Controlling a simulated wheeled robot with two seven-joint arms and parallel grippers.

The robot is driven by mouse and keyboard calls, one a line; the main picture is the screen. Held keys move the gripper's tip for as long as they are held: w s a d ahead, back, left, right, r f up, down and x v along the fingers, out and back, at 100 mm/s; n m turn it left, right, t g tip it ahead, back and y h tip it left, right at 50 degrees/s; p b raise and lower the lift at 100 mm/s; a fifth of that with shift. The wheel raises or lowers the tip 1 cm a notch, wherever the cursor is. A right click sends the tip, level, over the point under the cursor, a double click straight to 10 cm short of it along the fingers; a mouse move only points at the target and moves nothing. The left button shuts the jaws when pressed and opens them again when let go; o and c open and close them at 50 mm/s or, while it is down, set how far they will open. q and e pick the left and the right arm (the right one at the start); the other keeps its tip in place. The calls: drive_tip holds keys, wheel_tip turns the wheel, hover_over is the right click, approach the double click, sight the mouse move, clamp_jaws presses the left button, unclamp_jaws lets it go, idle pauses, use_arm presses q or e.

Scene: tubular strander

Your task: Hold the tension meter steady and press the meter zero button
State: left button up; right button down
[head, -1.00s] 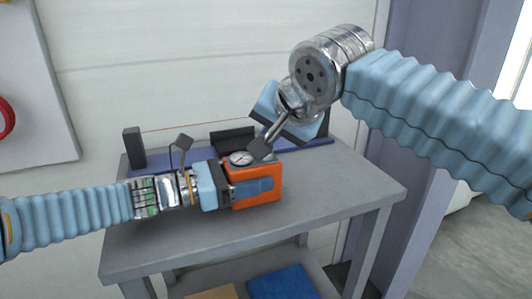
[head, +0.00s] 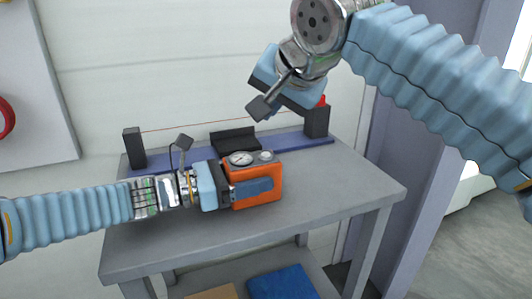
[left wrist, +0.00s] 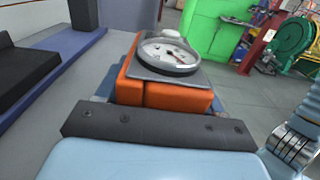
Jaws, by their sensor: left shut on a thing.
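The tension meter (head: 266,170) is an orange box with a grey top, standing on the grey table. Its top carries a round white dial (head: 241,159) and a small pale round button (head: 265,155). In the left wrist view the dial (left wrist: 170,56) faces up, with the pale button (left wrist: 171,36) behind it. My left gripper (head: 250,189) is shut on the meter, with a blue finger along its front side. My right gripper (head: 286,88) is in the air above and behind the meter, apart from it.
A blue rail (head: 300,142) lies along the back of the table (head: 330,185), with a dark block (head: 234,139) and dark end posts (head: 134,147). A thin wire runs above it. The table's right and front are clear. A lower shelf holds a blue bin (head: 283,283).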

use_arm(q)
drive_tip(key=shift+f, duration=0.4)
drive_tip(key=o, duration=1.4)
drive_tip(key=shift+w, duration=0.15)
drive_tip(key=shift+r, duration=0.2)
drive_tip(key=shift+a, duration=0.1)
